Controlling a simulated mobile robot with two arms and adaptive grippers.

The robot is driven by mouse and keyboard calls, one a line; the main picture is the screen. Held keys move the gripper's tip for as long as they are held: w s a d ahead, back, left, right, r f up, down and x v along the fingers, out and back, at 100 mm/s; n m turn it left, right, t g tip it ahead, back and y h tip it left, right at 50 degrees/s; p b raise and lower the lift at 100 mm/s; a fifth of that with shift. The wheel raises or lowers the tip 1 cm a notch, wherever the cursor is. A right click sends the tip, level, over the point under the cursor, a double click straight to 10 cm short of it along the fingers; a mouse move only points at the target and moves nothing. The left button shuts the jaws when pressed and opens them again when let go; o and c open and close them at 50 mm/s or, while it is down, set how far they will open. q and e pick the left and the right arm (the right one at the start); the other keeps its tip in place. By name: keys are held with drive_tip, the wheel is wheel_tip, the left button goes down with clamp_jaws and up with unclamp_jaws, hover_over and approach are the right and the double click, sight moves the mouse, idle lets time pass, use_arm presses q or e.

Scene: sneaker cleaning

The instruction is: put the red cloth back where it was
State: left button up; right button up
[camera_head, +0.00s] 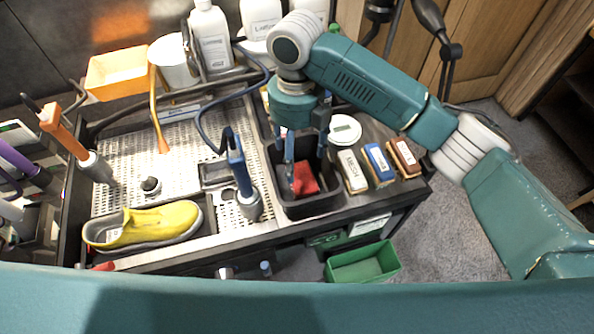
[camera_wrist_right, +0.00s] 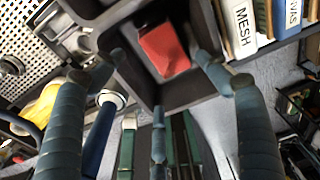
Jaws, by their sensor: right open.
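The red cloth (camera_head: 304,180) lies in a dark bin (camera_head: 312,206) at the right part of the workstation. It also shows in the right wrist view (camera_wrist_right: 164,50), lying inside the bin. My right gripper (camera_head: 298,172) reaches down over the bin, with its fingers at or just above the cloth. In the right wrist view its fingers (camera_wrist_right: 160,95) are spread apart with nothing held between them. The cloth is partly hidden by the fingers in the head view. My left gripper is not in view.
Labelled brush boxes (camera_head: 379,164) and a round white tin (camera_head: 344,130) stand right of the bin. A blue-handled tool (camera_head: 240,168) stands left of it. A yellow sneaker (camera_head: 143,225) rests on the perforated tray (camera_head: 118,172). A green bin (camera_head: 363,266) sits below the front edge.

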wheel_tip(320, 180, up, 4)
drive_tip(key=shift+w+f+b, duration=0.1)
drive_tip(key=shift+w+b, duration=0.05)
drive_tip(key=shift+b, duration=0.2)
idle(0.4)
